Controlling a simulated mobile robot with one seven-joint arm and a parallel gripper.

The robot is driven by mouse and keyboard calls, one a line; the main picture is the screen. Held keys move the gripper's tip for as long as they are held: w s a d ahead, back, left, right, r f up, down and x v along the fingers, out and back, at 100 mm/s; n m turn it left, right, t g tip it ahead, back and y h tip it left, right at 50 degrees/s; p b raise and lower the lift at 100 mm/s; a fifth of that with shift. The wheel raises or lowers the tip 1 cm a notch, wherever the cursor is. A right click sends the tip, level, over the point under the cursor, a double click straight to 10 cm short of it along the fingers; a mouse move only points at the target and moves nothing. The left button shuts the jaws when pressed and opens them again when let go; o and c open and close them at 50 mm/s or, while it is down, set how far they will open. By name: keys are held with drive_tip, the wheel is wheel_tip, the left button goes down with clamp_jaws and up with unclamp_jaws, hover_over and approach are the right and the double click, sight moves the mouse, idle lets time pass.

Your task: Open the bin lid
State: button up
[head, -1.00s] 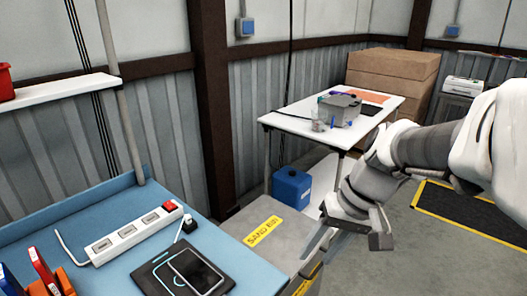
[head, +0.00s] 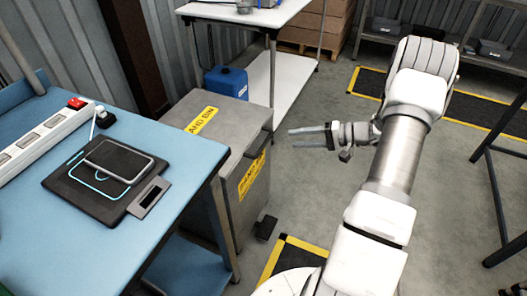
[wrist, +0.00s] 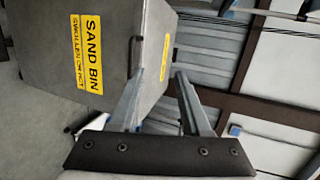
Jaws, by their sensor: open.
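The grey sand bin (head: 232,150) stands beside the blue bench, its flat lid (head: 235,110) down. A yellow SAND BIN label (head: 201,120) lies on the lid, and another yellow label (head: 252,176) is on the front. A dark handle (head: 264,145) is at the lid's front edge; it also shows in the wrist view (wrist: 135,52). My gripper (head: 291,138) is open and empty, in front of the bin, fingers pointing towards the handle with a gap between. In the wrist view the open fingers (wrist: 159,75) point at the bin, which appears turned sideways.
The blue bench (head: 175,235) with a power strip (head: 45,135) and a black pad (head: 105,178) is close on the left. A blue canister (head: 226,83) stands behind the bin. A dark pedal (head: 266,227) is at the bin's foot.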

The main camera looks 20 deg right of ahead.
drive_tip(key=d+f+m+t+b, duration=0.1)
drive_tip(key=d+f+m+t, duration=0.15)
drive_tip(key=d+f, duration=0.35)
drive_tip(key=b, duration=0.3)
approach(264, 143)
drive_tip(key=shift+n+h, duration=0.35)
drive_tip(key=shift+h, duration=0.05)
drive_tip(key=x, duration=1)
drive_tip(key=shift+s+a+f, duration=0.1)
drive_tip(key=shift+s+a, duration=0.05)
drive_tip(key=shift+s, duration=0.05)
clamp_jaws()
